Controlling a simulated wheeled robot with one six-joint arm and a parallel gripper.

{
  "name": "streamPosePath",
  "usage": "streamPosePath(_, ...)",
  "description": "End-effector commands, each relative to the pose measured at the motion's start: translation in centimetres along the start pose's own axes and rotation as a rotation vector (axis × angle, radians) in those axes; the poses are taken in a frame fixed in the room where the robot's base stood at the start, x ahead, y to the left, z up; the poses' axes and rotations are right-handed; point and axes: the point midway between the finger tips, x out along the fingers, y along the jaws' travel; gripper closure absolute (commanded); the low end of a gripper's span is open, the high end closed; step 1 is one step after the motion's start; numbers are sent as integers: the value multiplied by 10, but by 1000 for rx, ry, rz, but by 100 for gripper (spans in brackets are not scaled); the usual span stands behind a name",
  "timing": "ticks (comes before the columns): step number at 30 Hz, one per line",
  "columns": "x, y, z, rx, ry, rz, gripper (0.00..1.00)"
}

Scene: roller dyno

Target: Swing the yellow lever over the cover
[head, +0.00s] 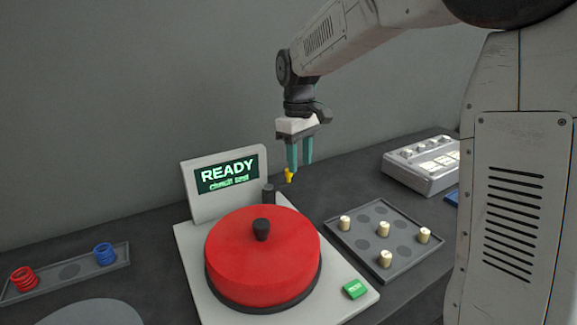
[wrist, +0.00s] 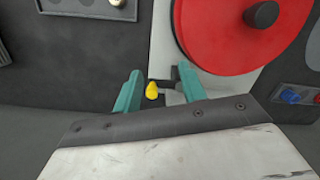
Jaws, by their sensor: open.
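The yellow lever (head: 288,175) stands behind and right of the red cover (head: 240,260), near a dark post (head: 268,193). The round red cover has a black knob (head: 261,229) on top and sits on a pale base. My gripper (head: 300,168) is open, with its teal fingers pointing down at the lever. In the wrist view the lever's yellow tip (wrist: 152,91) shows between the two fingers (wrist: 160,80), nearer the left one, with gaps on both sides. The lever's lower part is mostly hidden.
A screen (head: 226,174) reading READY stands behind the cover. A green button (head: 355,290) is on the base's front right corner. A grey tray (head: 340,235) with several pale pegs lies right. A control box (head: 420,168) stands farther back. Red and blue coils sit in a tray (head: 120,265) left.

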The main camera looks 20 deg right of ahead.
Motion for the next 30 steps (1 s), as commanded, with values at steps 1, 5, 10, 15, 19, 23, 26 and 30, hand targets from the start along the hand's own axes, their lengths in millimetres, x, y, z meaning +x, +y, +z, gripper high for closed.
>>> streamPosePath(1,0,9,-20,-52,8,5,59)
streamPosePath(5,-23,26,-54,-209,61,40,59)
streamPosePath(10,-28,27,-56,-315,71,52,59)
streamPosePath(15,-10,27,-57,-326,69,51,59)
streamPosePath(19,13,28,-58,-325,68,50,59)
streamPosePath(23,32,29,-60,-324,69,51,59)
streamPosePath(26,42,30,-60,-323,69,51,59)
streamPosePath(30,48,30,-61,-322,71,53,59)
